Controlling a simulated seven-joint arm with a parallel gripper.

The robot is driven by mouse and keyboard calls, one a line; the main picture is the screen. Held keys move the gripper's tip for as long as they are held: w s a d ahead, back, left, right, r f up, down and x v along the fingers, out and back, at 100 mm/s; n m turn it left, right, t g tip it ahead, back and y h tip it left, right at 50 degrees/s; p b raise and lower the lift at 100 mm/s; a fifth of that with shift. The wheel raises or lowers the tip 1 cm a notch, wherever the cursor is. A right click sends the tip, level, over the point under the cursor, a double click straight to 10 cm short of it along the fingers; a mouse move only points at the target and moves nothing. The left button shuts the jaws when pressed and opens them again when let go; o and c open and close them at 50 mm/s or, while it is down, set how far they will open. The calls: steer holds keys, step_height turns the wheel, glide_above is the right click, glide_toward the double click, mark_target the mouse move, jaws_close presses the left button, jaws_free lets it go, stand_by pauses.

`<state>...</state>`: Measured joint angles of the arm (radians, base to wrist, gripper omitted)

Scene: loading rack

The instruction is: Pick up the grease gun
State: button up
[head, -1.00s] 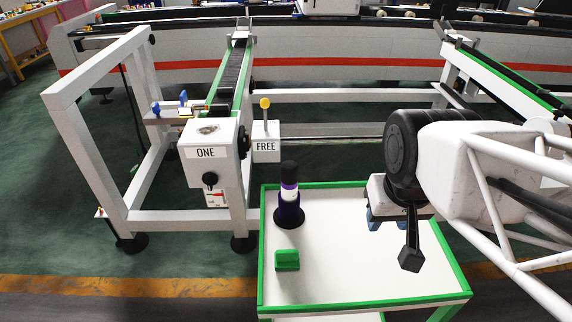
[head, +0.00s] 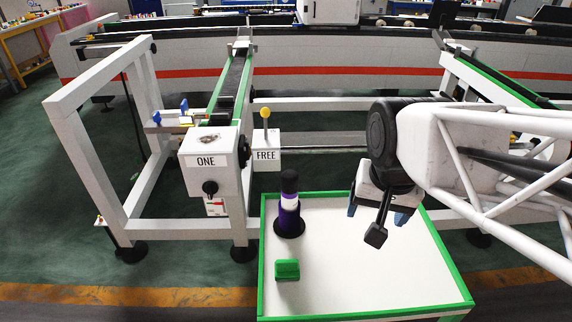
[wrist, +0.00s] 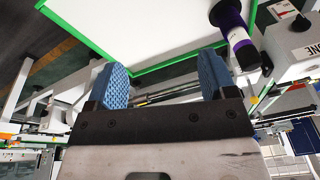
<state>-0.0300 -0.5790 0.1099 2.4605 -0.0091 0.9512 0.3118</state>
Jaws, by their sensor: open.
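The grease gun (head: 290,217), a dark purple and black cylinder with a white band, stands upright on the left part of the white, green-edged tray table (head: 352,262). In the wrist view the grease gun (wrist: 232,27) shows at the upper right, beyond the right finger. My gripper (head: 379,212) is to the right of the grease gun and above the table, apart from it. Its two blue fingers (wrist: 161,78) are spread wide with nothing between them.
A small green block (head: 287,270) sits on the table in front of the grease gun. Behind stand a white box marked ONE (head: 206,162) under a conveyor and a box marked FREE (head: 266,155) with a yellow knob. The table's right part is clear.

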steer(key=w+a+m+g, duration=0.1)
steer(key=w+a+m, duration=0.4)
steer(key=w+m, duration=0.45)
steer(key=m+g, duration=0.1)
steer(key=m, duration=0.7)
glide_above(290, 174)
steer(key=d, duration=0.1)
steer(key=f, duration=0.3)
steer(key=shift+s+f+n, duration=0.1)
steer(key=shift+s+n, duration=0.15)
steer(key=shift+s, duration=0.05)
steer(key=shift+w+a+f+m, duration=0.2)
steer(key=shift+w+a+m, duration=0.15)
steer(key=shift+m, duration=0.05)
steer(key=shift+f, duration=0.1)
steer(key=shift+f, duration=1.2)
steer(key=shift+f, duration=0.1)
steer(key=shift+a+f, duration=0.15)
steer(key=shift+f, duration=2.35)
steer(key=shift+c, duration=0.4)
